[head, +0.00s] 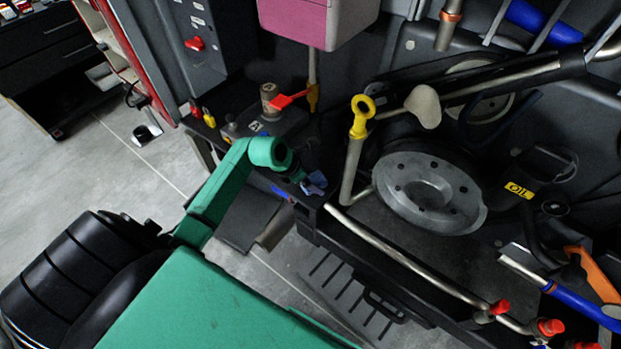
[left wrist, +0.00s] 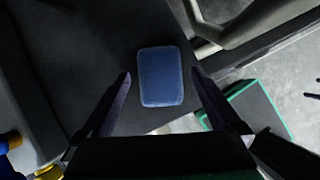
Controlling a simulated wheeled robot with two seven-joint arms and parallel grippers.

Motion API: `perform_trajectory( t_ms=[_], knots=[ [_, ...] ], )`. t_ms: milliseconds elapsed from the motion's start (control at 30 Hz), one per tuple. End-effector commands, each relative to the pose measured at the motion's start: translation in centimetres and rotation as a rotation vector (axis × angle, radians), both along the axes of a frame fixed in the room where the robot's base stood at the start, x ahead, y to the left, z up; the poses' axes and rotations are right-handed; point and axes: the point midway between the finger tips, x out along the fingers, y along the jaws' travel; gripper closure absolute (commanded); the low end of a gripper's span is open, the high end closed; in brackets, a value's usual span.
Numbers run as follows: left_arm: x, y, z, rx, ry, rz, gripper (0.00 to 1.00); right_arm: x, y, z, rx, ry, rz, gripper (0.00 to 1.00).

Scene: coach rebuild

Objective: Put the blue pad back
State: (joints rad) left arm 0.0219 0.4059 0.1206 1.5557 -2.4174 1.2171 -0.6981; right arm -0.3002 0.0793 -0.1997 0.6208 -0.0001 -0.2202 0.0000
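The blue pad (left wrist: 161,77) is a small rounded rectangle in the left wrist view. It appears to lie on a dark flat surface near that surface's edge. My left gripper (left wrist: 161,80) is open, with one finger on each side of the pad and a visible gap to each. I cannot tell how far above the pad the fingertips are. In the head view my left gripper (head: 305,182) is at the dark bench's left front corner. A small bluish patch (head: 317,180) shows beside it, probably the pad, partly hidden. My right gripper is not in view.
A yellow-topped metal lever (head: 354,135) stands just right of my left gripper. A red-handled valve (head: 285,101) is behind it. A large grey wheel disc (head: 426,195) and a curved metal pipe (head: 400,258) lie to the right. Open grey floor (head: 150,170) is at left.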

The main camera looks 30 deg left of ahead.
Motion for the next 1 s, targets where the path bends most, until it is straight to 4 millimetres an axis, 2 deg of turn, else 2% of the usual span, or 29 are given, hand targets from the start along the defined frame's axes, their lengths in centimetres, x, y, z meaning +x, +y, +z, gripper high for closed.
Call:
perform_trajectory(
  t_ms=[267, 367, 700, 833, 1000],
  knots=[
    [-0.2, 0.3, 0.7, 0.002, -0.002, 0.001, 0.03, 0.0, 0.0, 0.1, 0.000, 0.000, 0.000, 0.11],
    [-1.0, 0.7, 2.1, 0.004, -0.003, -0.001, 0.03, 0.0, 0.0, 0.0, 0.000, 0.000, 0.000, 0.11],
    [-4.6, 2.8, 9.3, 0.002, 0.000, 0.000, 0.03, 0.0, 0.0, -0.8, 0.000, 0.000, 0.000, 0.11],
    [-5.1, 3.0, 10.5, 0.000, 0.000, -0.001, 0.03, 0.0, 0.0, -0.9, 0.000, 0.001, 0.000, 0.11],
    [-5.1, 3.0, 10.6, -0.001, 0.001, 0.000, 0.03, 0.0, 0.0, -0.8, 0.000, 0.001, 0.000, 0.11]
  ],
)
